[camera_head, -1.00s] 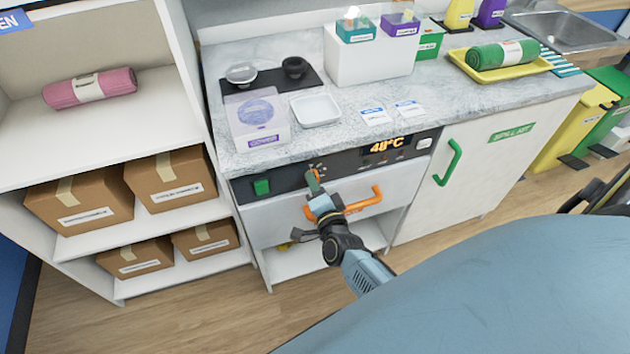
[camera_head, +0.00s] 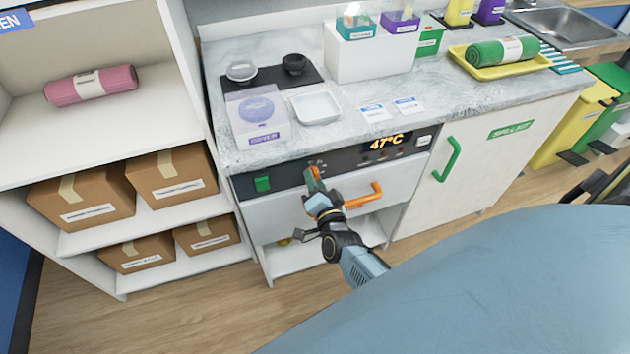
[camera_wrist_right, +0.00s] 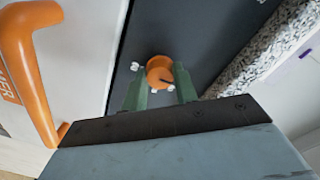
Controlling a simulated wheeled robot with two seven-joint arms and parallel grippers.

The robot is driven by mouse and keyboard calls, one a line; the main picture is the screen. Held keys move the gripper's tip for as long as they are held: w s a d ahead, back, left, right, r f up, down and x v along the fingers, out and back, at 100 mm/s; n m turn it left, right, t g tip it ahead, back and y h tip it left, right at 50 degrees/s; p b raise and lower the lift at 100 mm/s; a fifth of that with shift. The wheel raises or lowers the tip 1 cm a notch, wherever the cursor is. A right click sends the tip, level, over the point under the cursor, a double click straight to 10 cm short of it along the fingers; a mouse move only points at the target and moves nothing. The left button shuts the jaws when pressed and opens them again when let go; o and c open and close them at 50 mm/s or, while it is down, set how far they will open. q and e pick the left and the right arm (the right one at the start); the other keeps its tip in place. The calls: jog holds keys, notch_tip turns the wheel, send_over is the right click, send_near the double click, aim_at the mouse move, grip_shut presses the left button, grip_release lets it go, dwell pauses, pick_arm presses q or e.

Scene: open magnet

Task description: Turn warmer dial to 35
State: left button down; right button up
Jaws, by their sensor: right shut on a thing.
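The warmer's dial is an orange round knob (camera_wrist_right: 159,72) on the dark control panel (camera_head: 292,178); a dark pointer line shows on its face in the right wrist view. My right gripper (camera_head: 314,180) is at the panel, and its green fingers (camera_wrist_right: 160,90) are shut on the dial, one on each side. In the head view the gripper and arm mostly hide the dial. The warmer's display (camera_head: 386,142) reads 47°C in orange digits. My left gripper is not in view.
An orange drawer handle (camera_head: 364,197) sits just right of my right gripper, below the panel. A green switch (camera_head: 262,183) is on the panel's left. The marble counter (camera_head: 350,132) overhangs above, holding a white tray (camera_head: 316,107) and several other items.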

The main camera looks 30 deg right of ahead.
jog(key=o, duration=1)
jog(key=p+v, duration=0.1)
jog(key=v, duration=1.2)
jog(key=shift+s, duration=0.25)
